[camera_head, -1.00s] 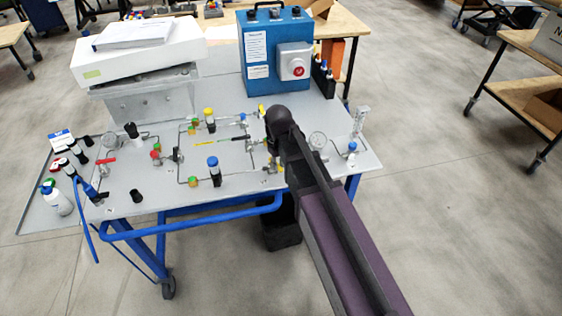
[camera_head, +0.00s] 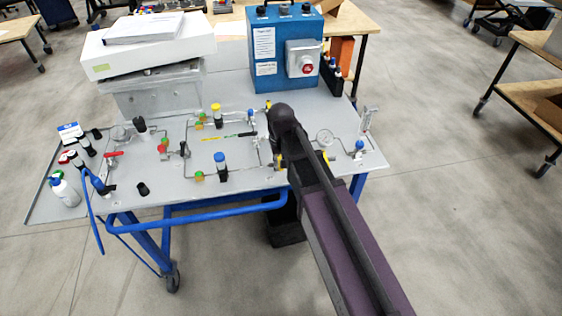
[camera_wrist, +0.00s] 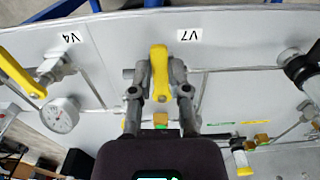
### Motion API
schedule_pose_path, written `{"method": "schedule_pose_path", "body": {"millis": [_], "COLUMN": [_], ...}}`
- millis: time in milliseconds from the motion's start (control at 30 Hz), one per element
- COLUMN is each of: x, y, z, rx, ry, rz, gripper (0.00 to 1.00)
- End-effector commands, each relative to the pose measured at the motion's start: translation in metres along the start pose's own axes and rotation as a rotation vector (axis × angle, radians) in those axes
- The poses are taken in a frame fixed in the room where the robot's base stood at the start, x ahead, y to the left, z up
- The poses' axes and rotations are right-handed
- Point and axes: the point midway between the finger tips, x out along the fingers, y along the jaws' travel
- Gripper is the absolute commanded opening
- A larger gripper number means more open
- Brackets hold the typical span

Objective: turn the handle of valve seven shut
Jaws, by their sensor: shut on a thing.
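The yellow handle (camera_wrist: 159,62) of valve seven stands in the middle of the wrist view, beside the label V7 (camera_wrist: 189,36). It runs up and down in that picture. My gripper (camera_wrist: 159,92) is shut on this handle, with one finger on each side of it. The valve body is mostly hidden behind the fingers. In the head view my dark arm covers the gripper and most of the valve.
A yellow-handled valve (camera_wrist: 21,74) by label V4 and a pressure gauge (camera_wrist: 60,114) lie left in the wrist view. Thin pipes run close around the panel (camera_head: 240,182). A blue control box (camera_head: 283,75) stands behind my arm. Bottles (camera_head: 64,192) stand at the panel's left end.

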Motion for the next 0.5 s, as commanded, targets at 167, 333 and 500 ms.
{"method": "schedule_pose_path", "body": {"millis": [167, 333, 500], "x": [0.0003, 0.0002, 0.0001], "y": [-0.0004, -0.0003, -0.0001], "z": [0.0008, 0.0004, 0.0002], "rx": [0.000, 0.000, -0.001], "ry": [-0.002, -0.001, -0.001], "rz": [-0.001, -0.001, -0.001], "gripper": [0.46, 0.57, 0.57]}}
